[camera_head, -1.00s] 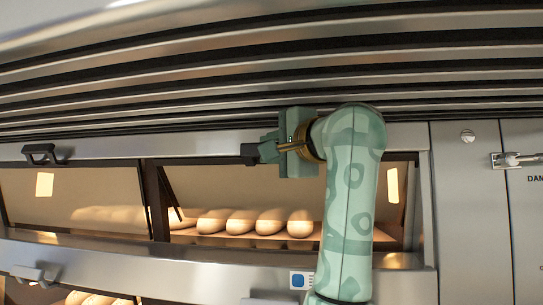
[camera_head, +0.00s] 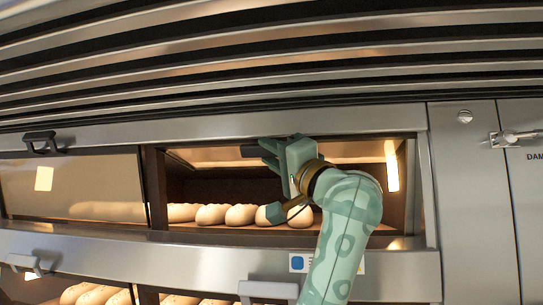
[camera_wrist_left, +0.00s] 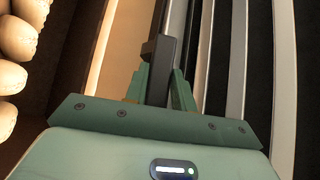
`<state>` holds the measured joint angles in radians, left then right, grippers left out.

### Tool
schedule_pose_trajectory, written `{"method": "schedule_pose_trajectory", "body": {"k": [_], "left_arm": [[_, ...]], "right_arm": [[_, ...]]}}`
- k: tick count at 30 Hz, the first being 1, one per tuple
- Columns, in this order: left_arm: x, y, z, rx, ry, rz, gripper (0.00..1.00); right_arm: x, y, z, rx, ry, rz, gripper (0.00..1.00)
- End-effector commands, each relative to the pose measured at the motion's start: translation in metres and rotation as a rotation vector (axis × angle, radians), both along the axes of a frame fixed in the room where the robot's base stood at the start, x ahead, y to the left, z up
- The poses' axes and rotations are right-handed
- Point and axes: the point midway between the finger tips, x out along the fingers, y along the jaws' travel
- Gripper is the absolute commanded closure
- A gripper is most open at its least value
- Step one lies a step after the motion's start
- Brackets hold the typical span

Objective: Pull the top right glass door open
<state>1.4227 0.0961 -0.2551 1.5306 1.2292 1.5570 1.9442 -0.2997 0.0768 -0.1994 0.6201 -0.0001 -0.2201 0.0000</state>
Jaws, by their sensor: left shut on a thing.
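The top right oven opening (camera_head: 182,185) has its glass door swung away from the front plane. A tan strip (camera_head: 215,155) under the opening's top edge looks like the door seen nearly edge-on, though I cannot be sure. My left gripper (camera_head: 269,152) is at the upper middle of the opening, shut on the dark door handle (camera_head: 252,151). In the left wrist view the fingers (camera_wrist_left: 160,78) close on either side of the dark handle (camera_wrist_left: 159,48). My right gripper is not in view.
Bread loaves (camera_head: 240,215) lie inside the opening; several show in the left wrist view (camera_wrist_left: 15,40). The top left door (camera_head: 75,185) is shut, with its own handle (camera_head: 42,143). Metal slats (camera_head: 250,80) run above. A latch (camera_head: 515,138) sits on the right panel.

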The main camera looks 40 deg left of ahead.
Motion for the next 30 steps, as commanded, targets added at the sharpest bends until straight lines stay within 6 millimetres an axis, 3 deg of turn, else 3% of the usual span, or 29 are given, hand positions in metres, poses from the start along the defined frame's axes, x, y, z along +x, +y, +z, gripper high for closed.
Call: {"method": "schedule_pose_trajectory", "body": {"k": [15,16,18,30], "left_arm": [[0.0007,0.0001,-0.0020,0.009,-0.019,-0.001,1.00],[0.0006,0.0000,-0.0019,0.009,-0.019,-0.001,0.72],[0.0006,0.0000,-0.0019,0.009,-0.018,-0.001,0.53],[0.0001,-0.0082,-0.0071,0.010,-0.018,-0.003,0.53]], "right_arm": [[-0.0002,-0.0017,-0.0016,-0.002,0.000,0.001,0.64],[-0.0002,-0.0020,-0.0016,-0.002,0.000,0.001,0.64],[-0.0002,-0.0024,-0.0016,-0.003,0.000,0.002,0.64],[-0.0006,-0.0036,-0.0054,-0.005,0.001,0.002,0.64]]}}
